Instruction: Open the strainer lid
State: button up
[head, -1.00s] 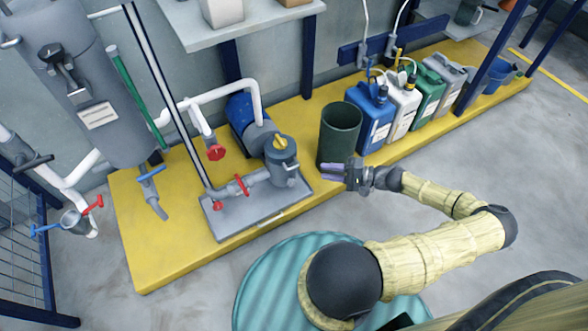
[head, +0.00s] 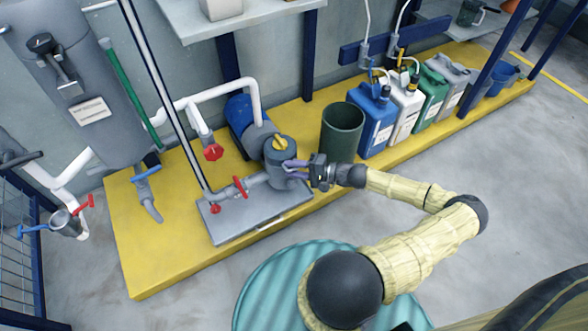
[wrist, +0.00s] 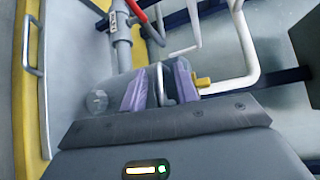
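The strainer (head: 281,152) is a grey upright canister on the pump skid, with a yellow knob (head: 280,142) on its closed lid. The knob also shows at the right of the fingers in the wrist view (wrist: 203,82). My gripper (head: 293,168) is at the strainer's right side, just below lid height. In the wrist view my gripper (wrist: 160,70) has its two purple fingers apart, with a thin grey handle (wrist: 160,85) between them. I cannot tell whether either finger touches it. The fingers hide part of the strainer.
A dark green bin (head: 342,131) stands close behind my gripper. Several jerrycans (head: 376,122) line the yellow platform (head: 150,262) to the right. Red-handled valves (head: 240,187) and white pipes lie left of the strainer. A teal drum (head: 262,285) is in front.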

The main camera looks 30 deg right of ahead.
grip_shut()
jog(key=shift+r+p, duration=0.35)
jog(key=shift+p, duration=0.5)
